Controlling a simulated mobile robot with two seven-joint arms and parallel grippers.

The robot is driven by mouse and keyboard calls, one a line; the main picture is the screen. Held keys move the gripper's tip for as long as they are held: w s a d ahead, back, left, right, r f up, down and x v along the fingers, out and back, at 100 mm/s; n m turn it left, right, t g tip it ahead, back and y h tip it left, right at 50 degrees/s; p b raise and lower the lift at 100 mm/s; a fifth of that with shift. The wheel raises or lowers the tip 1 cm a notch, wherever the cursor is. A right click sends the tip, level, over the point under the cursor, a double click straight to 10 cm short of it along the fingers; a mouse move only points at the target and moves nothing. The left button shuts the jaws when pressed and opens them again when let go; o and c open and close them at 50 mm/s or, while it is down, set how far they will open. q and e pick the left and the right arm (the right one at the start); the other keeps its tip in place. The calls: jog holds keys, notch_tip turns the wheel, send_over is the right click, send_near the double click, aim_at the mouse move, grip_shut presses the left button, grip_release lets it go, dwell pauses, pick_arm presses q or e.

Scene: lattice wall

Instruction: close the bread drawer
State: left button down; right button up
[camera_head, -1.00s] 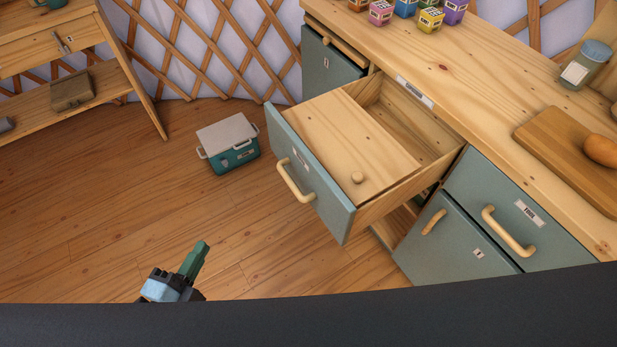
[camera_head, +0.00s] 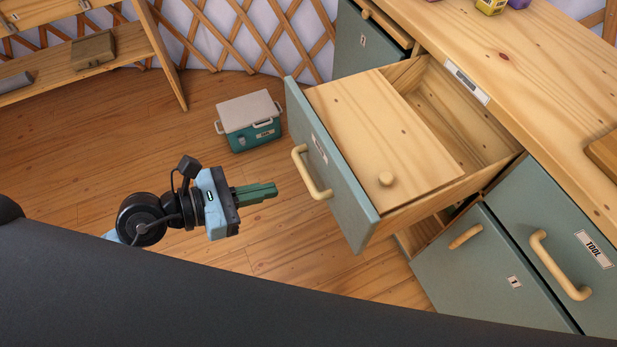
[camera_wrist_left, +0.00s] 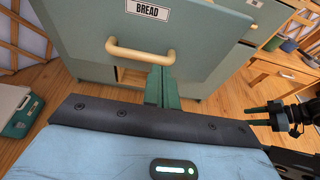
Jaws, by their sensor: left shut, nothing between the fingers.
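The bread drawer (camera_head: 350,205) is pulled out from the counter, with a grey-green front and a pale wooden handle (camera_head: 310,175). A wooden panel with a round knob covers part of its inside. In the left wrist view the front of the drawer (camera_wrist_left: 85,25) carries a BREAD label. My left gripper (camera_head: 275,190) is shut and empty, pointing at the drawer front. In the head view it is left of the handle, apart from it. In the left wrist view its fingertips (camera_wrist_left: 162,70) overlap the handle's right end.
A teal cooler box (camera_head: 250,120) with a pale lid stands on the floor behind the left gripper. A cabinet door (camera_head: 480,265) and a TOOL drawer (camera_head: 560,240) are at the right. A low wooden shelf (camera_head: 110,60) stands at the back left. Wooden floor is clear between.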

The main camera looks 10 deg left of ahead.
aim_at(326, 177)
pick_arm(q)
jog(key=x, duration=0.8)
jog(key=shift+w+d+p, duration=0.25)
jog(key=shift+d+p, duration=0.05)
jog(key=shift+d, duration=0.05)
jog(key=shift+w+d+f, duration=0.25)
jog(key=shift+d, duration=0.15)
pick_arm(e)
jog(key=shift+s+r, duration=0.15)
jog(key=shift+s, duration=0.15)
jog(key=shift+w+d, duration=0.1)
jog(key=shift+w, duration=0.15)
pick_arm(q)
jog(key=shift+w+d, duration=0.1)
jog(key=shift+w, duration=0.05)
pick_arm(e)
jog(key=shift+d, duration=0.1)
